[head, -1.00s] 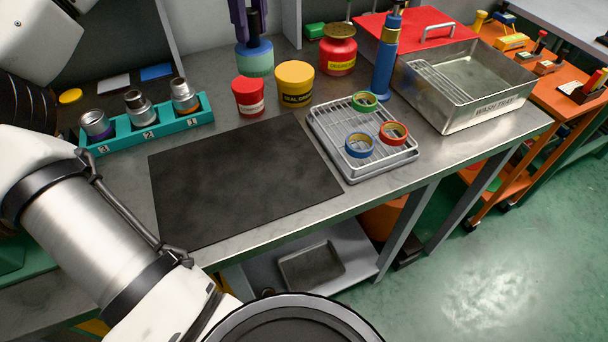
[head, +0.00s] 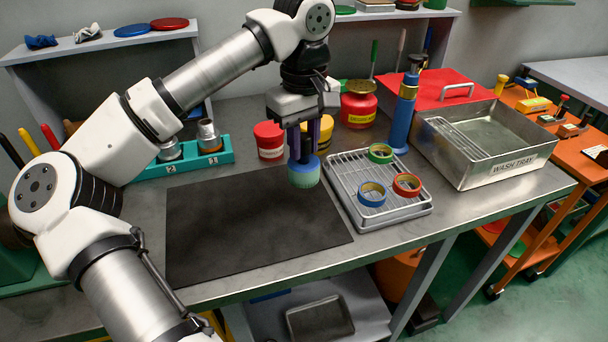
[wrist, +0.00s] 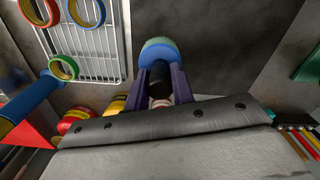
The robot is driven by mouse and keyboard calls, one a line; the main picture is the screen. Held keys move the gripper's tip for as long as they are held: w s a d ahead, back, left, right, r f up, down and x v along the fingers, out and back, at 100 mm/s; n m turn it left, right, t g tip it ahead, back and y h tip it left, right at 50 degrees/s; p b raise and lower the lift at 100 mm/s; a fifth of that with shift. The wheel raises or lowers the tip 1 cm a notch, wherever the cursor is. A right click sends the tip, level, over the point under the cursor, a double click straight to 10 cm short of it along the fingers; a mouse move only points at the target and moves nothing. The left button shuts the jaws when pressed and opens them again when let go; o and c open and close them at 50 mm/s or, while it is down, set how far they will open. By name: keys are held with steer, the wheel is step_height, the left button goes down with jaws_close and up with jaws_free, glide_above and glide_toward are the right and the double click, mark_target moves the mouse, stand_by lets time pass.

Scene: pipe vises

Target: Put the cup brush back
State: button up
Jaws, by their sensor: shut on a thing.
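My gripper (head: 305,148) is shut on the cup brush (head: 304,174), a blue and teal round brush with a dark handle. Its purple fingers grip the handle, and the brush head hangs down above the right part of the black mat (head: 235,230). In the wrist view the brush head (wrist: 160,47) shows beyond the fingers, with the black handle between them. The brush looks clear of the mat, but the exact height is hard to tell.
Right of the brush is a wire rack tray (head: 345,205) with blue, red and green rings. A teal holder (head: 145,173) is at left, a wash tray (head: 480,160) at right.

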steer(key=shift+f, duration=3.75)
steer(key=shift+f, duration=0.1)
steer(key=shift+f, duration=0.2)
steer(key=o, duration=0.9)
steer(key=shift+r, duration=0.1)
steer(key=shift+o, duration=0.2)
step_height(320, 180, up, 12)
steer(key=shift+r, duration=0.2)
